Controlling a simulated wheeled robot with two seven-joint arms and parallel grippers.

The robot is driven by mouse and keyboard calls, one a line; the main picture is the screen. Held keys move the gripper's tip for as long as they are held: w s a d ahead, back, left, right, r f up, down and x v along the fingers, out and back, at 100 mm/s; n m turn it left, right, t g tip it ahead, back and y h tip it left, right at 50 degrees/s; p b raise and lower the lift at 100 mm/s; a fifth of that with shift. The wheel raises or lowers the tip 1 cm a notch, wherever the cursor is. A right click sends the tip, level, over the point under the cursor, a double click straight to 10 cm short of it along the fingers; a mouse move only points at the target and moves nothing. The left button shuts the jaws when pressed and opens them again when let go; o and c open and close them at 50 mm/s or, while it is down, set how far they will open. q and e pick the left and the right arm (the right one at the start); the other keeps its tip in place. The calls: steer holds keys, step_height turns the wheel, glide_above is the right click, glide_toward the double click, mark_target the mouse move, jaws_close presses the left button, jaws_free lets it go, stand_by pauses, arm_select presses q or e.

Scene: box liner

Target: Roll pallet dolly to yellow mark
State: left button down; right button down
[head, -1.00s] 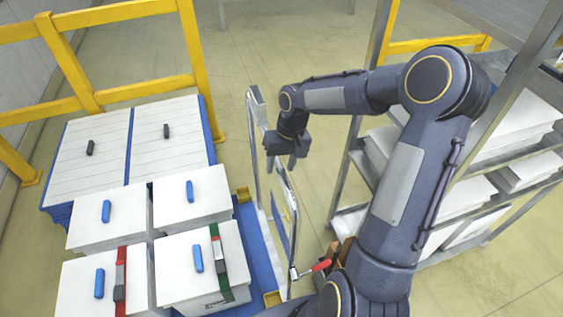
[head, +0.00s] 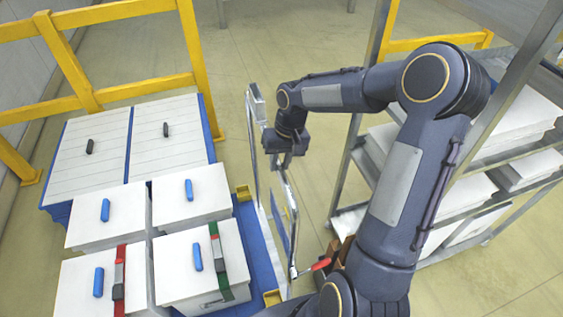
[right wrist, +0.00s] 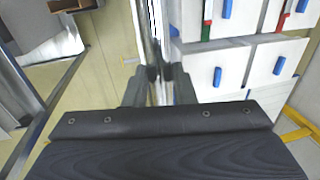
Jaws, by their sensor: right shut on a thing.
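The pallet dolly has a blue deck (head: 259,250) with yellow corner pieces and a grey metal push handle (head: 254,145) standing at its right side. White lidded boxes (head: 194,255) with blue grips stand on it; two of them carry a strap, one red and one green. My right gripper (head: 275,158) is at the push handle and shut on it. In the right wrist view the gripper's fingers (right wrist: 156,88) are on either side of the upright metal bar (right wrist: 152,45). My left gripper is out of view. I cannot make out a yellow mark on the floor.
A yellow guard rail (head: 100,98) runs behind and left of the boxes. White panelled lids (head: 170,135) with black grips lie beyond the dolly. A metal shelf rack (head: 350,165) with white stacks stands on the right. The floor (head: 290,45) beyond the handle is clear.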

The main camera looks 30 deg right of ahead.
steer(key=c, duration=1.2)
jaws_free()
steer(key=shift+w+a, duration=0.15)
steer(key=shift+a, duration=0.45)
steer(key=shift+c, duration=0.2)
steer(key=shift+d, duration=0.1)
steer(key=shift+d+r, duration=0.1)
steer(key=shift+r, duration=0.25)
steer(key=r, duration=0.2)
steer(key=d+r, duration=0.1)
steer(key=r, duration=0.4)
steer(key=shift+s+d+b, duration=0.15)
steer(key=shift+s+b, duration=0.1)
steer(key=shift+b, duration=0.05)
steer(key=s+a+r+t, duration=0.1)
steer(key=s+a, duration=0.3)
steer(key=s, duration=0.7)
steer(key=s+a+r+n+t+y, duration=0.1)
steer(key=s+a+t, duration=0.3)
steer(key=s, duration=0.6)
steer(key=shift+s+a+y, duration=0.3)
steer(key=shift+s, duration=0.05)
